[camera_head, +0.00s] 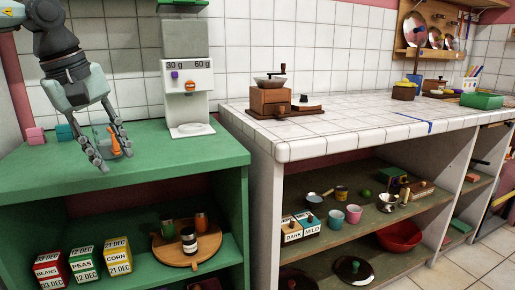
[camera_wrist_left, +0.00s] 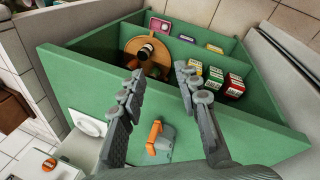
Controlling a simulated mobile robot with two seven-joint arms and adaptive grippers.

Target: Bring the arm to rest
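My left gripper (camera_head: 113,153) hangs above the green counter (camera_head: 190,152) at the left of the head view, pointing down. Its two fingers are spread apart with nothing between the tips. In the left wrist view the gripper (camera_wrist_left: 160,82) also shows open, its fingers reaching over the green unit. A grey item with an orange handle (camera_wrist_left: 155,135) stands on the counter between and below the fingers in that view. In the head view its orange part (camera_head: 114,142) shows behind the fingers. My right gripper is in neither view.
A white-grey dispenser (camera_head: 187,100) stands just right of the gripper. Below, the shelf holds labelled boxes (camera_head: 84,262) and a round wooden board (camera_head: 172,256). A tiled worktop with a grinder (camera_head: 270,98) lies to the right.

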